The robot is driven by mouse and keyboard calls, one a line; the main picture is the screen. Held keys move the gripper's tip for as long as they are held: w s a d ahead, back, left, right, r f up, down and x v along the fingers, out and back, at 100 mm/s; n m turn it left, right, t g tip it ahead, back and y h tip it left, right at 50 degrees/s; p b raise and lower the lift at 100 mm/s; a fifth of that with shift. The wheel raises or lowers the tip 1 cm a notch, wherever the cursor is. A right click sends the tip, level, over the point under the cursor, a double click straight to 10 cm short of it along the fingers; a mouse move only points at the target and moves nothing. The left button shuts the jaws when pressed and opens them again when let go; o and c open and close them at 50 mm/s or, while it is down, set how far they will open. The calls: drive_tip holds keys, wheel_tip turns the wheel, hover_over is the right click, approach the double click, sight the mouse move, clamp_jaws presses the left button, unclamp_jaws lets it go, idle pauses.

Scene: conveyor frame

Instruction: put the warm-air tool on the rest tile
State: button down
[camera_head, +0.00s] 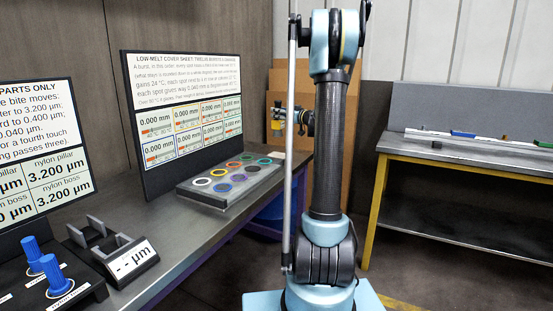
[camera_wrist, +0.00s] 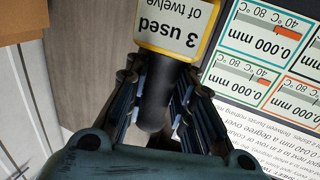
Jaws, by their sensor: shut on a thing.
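The warm-air tool (camera_wrist: 178,30) has a yellow-edged head with a label reading "3 used of twelve" and a dark handle. My gripper (camera_wrist: 156,100) is shut on its dark handle, with fingers on both sides. In the head view the yellow tool (camera_head: 278,122) hangs in front of my gripper (camera_head: 294,119), above the bench and clear of it. A small pale flat piece (camera_head: 277,155) lies at the far right corner of the ring tray; I cannot tell whether it is the rest tile.
A grey tray (camera_head: 224,197) with several coloured rings stands on the bench (camera_head: 184,226) below a display board (camera_head: 190,62). Blue pegs (camera_head: 50,268) and a gauge stand (camera_head: 132,258) are nearer. Cardboard (camera_head: 288,82) is behind the tool. Another table (camera_head: 450,150) is at right.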

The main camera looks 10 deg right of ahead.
sight(281, 133)
drive_tip(key=shift+a, duration=0.15)
drive_tip(key=shift+f, duration=5.05)
drive_tip(key=c, duration=1.4)
unclamp_jaws()
drive_tip(key=shift+o, duration=0.2)
